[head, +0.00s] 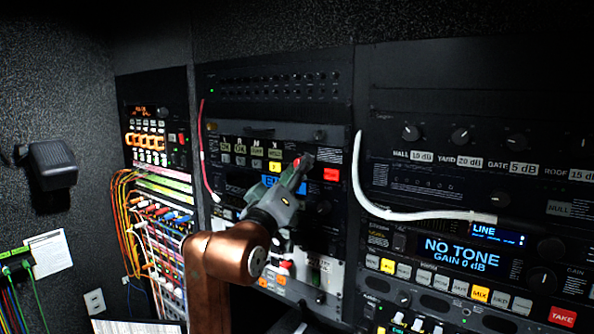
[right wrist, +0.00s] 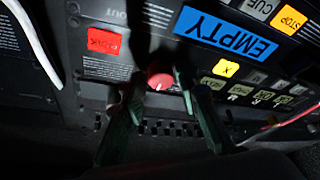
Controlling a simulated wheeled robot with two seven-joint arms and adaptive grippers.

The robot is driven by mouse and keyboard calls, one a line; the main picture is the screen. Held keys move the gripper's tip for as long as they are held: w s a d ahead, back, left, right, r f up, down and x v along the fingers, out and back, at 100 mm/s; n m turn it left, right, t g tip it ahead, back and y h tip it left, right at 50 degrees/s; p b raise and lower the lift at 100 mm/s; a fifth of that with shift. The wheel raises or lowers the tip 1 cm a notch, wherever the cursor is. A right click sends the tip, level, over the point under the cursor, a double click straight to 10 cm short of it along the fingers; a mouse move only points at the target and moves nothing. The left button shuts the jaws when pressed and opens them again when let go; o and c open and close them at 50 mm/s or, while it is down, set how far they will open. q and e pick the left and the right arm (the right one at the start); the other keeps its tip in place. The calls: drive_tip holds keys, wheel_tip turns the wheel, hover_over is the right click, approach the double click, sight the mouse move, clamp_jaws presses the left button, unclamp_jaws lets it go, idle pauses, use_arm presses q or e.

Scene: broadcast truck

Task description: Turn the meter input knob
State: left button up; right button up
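No label that I can read names the meter input knob. Dark knobs (head: 543,280) sit beside the blue display (head: 462,252) reading "LINE", "NO TONE" and "GAIN 0 dB" on the right rack. My right gripper (head: 301,170) is at the middle rack, left of that display, by a red knob. In the right wrist view the red knob (right wrist: 160,80) shows between the spread dark fingers of the right gripper (right wrist: 154,90). The fingers look open, and I cannot tell whether they touch it. A blue "EMPTY" display (right wrist: 227,33) is nearby. My left gripper is not in view.
A white cable (head: 420,214) droops across the right rack between the middle rack and the blue display. A red cable (head: 204,150) hangs left of the middle rack. Patch cables (head: 125,215) fill the left rack. The upper right rack carries a row of knobs (head: 461,135).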

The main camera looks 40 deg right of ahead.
drive_tip(key=shift+o, duration=1.1)
drive_tip(key=shift+f, duration=0.1)
drive_tip(key=shift+a, duration=0.1)
drive_tip(key=v, duration=1.2)
